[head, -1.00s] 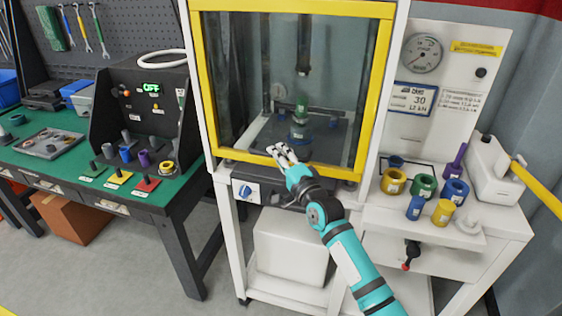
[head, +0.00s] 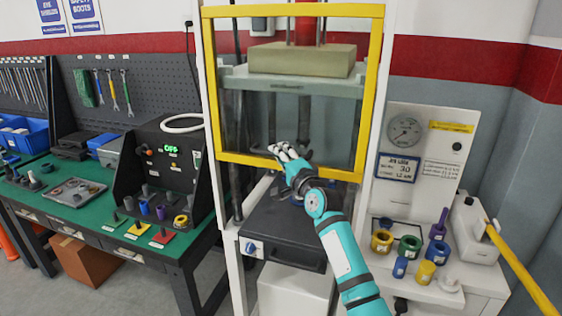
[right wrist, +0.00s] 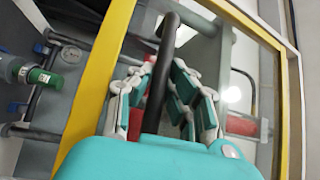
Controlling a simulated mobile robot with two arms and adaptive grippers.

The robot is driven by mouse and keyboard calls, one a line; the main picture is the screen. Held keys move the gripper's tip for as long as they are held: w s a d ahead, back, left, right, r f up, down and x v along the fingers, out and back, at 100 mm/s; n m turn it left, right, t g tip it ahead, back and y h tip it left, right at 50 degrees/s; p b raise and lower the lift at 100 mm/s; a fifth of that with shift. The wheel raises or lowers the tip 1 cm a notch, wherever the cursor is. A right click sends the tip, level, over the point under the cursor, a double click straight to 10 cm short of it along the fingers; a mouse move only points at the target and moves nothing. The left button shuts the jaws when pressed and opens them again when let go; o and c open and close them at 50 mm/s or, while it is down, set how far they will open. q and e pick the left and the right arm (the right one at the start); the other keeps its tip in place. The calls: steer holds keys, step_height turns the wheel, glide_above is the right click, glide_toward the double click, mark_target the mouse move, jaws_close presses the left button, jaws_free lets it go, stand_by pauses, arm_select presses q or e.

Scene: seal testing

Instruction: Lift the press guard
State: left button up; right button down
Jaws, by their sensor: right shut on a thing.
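The press guard (head: 240,158) is a clear pane in a yellow frame. It stands raised, with its lower bar well above the dark press bed (head: 285,222) and an open gap below it. My right gripper (head: 283,150) is at the guard's lower bar. In the right wrist view the yellow frame (right wrist: 103,70) runs beside my gripper (right wrist: 160,85), whose fingers are closed around a dark bar handle (right wrist: 168,40). A green and grey cylindrical part (right wrist: 45,77) shows at the left there. My left gripper is not in view.
A white side shelf (head: 440,290) on the right holds several coloured rings and cylinders. A yellow lever (head: 520,275) sticks out at far right. A green workbench (head: 100,235) with a black control box (head: 165,165) stands on the left. The floor in front is partly clear.

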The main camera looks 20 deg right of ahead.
steer(key=shift+r, duration=0.1)
steer(key=c, duration=1.3)
jaws_free()
steer(key=v, duration=1.2)
steer(key=shift+s, duration=0.1)
